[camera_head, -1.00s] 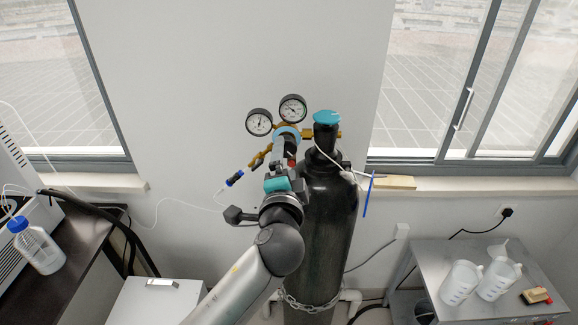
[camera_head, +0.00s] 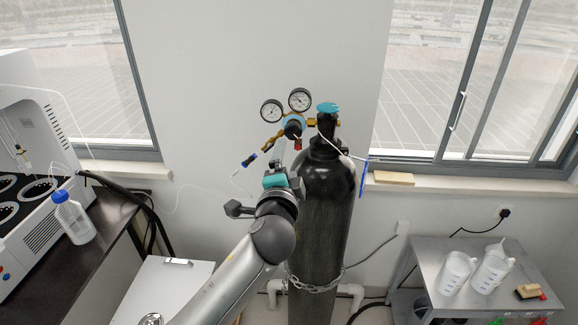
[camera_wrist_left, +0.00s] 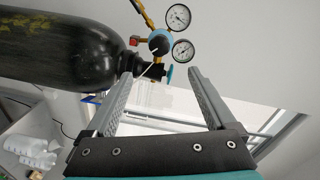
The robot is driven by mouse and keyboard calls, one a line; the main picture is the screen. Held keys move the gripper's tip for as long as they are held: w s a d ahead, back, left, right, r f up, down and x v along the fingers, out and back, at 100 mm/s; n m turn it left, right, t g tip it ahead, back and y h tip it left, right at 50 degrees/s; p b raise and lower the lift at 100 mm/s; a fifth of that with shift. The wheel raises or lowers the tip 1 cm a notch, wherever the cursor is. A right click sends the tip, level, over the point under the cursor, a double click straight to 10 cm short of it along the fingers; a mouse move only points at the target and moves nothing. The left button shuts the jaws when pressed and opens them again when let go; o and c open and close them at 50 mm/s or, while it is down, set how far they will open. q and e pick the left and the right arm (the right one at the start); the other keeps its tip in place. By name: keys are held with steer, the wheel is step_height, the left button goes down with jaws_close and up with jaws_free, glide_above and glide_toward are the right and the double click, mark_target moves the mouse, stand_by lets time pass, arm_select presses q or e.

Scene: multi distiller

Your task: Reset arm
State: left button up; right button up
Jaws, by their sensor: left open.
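My left gripper (camera_wrist_left: 160,100) is open in the left wrist view, with its two fingers apart and nothing between them that it holds. In the head view, my left arm comes up from the bottom and the gripper (camera_head: 285,160) points at the regulator, its fingers partly hidden behind the wrist. The black gas cylinder (camera_head: 322,225) stands upright just right of the gripper. The regulator (camera_head: 294,124) with two round gauges sits at its top, beyond the fingertips; it also shows in the left wrist view (camera_wrist_left: 160,42). My right gripper is not in view.
A dark bench with a white instrument (camera_head: 40,190) and a blue-capped bottle (camera_head: 74,218) stands left. A white box (camera_head: 160,285) is below. A metal cart (camera_head: 430,262) with two white jugs stands right. A chain (camera_head: 315,285) wraps the cylinder.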

arm_select(q)
steer(key=shift+w, duration=0.1)
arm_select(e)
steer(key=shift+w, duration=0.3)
